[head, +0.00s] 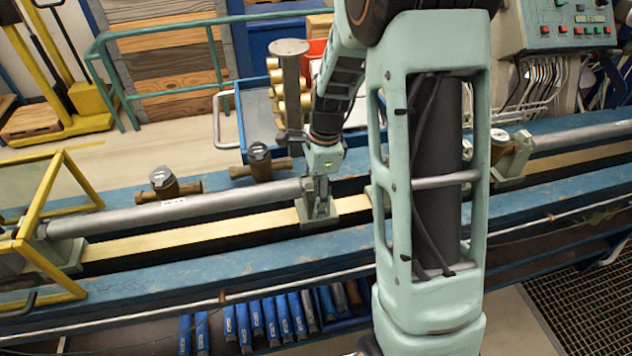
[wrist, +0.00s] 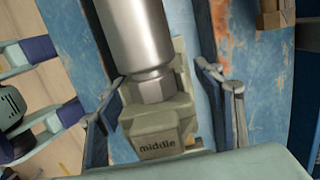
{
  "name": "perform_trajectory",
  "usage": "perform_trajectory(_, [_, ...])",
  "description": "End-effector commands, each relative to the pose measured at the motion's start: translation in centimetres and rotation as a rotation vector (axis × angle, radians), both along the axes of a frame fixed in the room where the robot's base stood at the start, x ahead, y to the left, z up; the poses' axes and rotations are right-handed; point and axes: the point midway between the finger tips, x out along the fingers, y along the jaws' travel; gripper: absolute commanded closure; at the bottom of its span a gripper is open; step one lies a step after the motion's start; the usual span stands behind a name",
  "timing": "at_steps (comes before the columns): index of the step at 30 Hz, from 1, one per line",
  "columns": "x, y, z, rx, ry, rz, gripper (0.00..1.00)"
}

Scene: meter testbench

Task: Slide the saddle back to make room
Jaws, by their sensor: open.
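The grey-green saddle marked "middle" (wrist: 158,135) fills the centre of the wrist view. In the head view it shows as a pale block (head: 320,211) on the bench's beige rail (head: 170,232). The hex end of a silver pipe (wrist: 135,35) rests at the saddle; the same pipe (head: 190,208) runs left in the head view. My gripper (head: 319,190) is over the saddle. In the wrist view my open gripper (wrist: 163,78) has one finger on each side of the saddle. Whether the fingers touch it I cannot tell.
Two brass meters stand behind the pipe, one left (head: 162,182) and one nearer the middle (head: 259,160). Another meter (head: 499,147) and a second pipe (head: 585,134) are at the right. A yellow-framed guard (head: 45,205) stands at the left end. My arm hides part of the rail.

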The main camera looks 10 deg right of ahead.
Motion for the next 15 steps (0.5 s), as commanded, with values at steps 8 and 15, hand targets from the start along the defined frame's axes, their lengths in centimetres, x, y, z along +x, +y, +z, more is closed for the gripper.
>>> perform_trajectory(8, [0.01,0.12,-0.87,0.0,-0.001,0.0,0.38])
perform_trajectory(15, [0.0,0.11,-0.85,0.0,0.0,0.001,0.47])
